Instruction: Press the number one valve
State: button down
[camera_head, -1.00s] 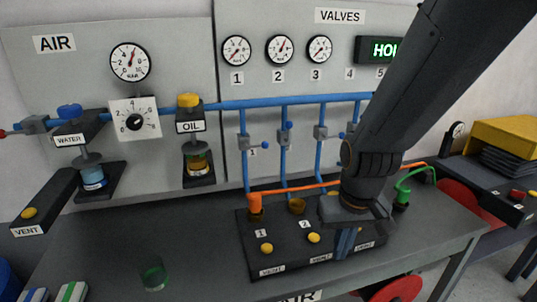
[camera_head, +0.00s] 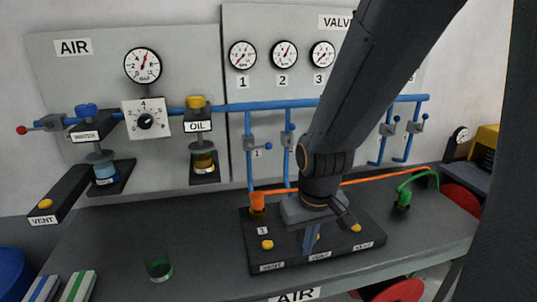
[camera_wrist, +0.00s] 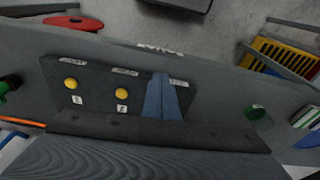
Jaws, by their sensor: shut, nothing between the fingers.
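A black box (camera_head: 338,262) on the bench has yellow buttons along its front. The button by label 1 (camera_head: 267,244) shows at the box's left side. A small lever valve marked 1 (camera_head: 249,143) is on the panel's blue pipe. My gripper (camera_head: 313,247) points down over the middle of the box, right of button 1, its blue fingers together and empty. Contact cannot be told.
An orange plug (camera_head: 257,203) stands behind button 1, with an orange hose running right. A green hose fitting (camera_head: 403,200) is right of the box. A green glass (camera_head: 158,267) stands left on the bench. Gauges and blue pipes line the wall panel behind.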

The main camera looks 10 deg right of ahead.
jog(key=w+d+r+n+t+b, duration=0.1)
jog(key=w+d+n+t, duration=0.15)
jog(key=w+n, duration=0.5)
jog(key=w+d+r+n+t+b, duration=0.1)
jog(key=w+d+n+t, duration=0.1)
jog(key=w+n+t, duration=0.4)
jog(key=w+a+r+n+t+y+b, duration=0.2)
jog(key=w+r+n, duration=0.4)
jog(key=n, duration=1.1)
jog(key=shift+w+a+r+y, duration=0.35)
jog(key=shift+w+a+y, duration=0.2)
jog(key=shift+w+y, duration=0.85)
jog(key=w+a+f+p, duration=0.1)
jog(key=w+p, duration=0.3)
jog(key=w, duration=0.7)
jog(key=shift+w+a+f+p, duration=0.15)
jog(key=shift+w+f+p, duration=0.05)
jog(key=shift+f+p, duration=0.15)
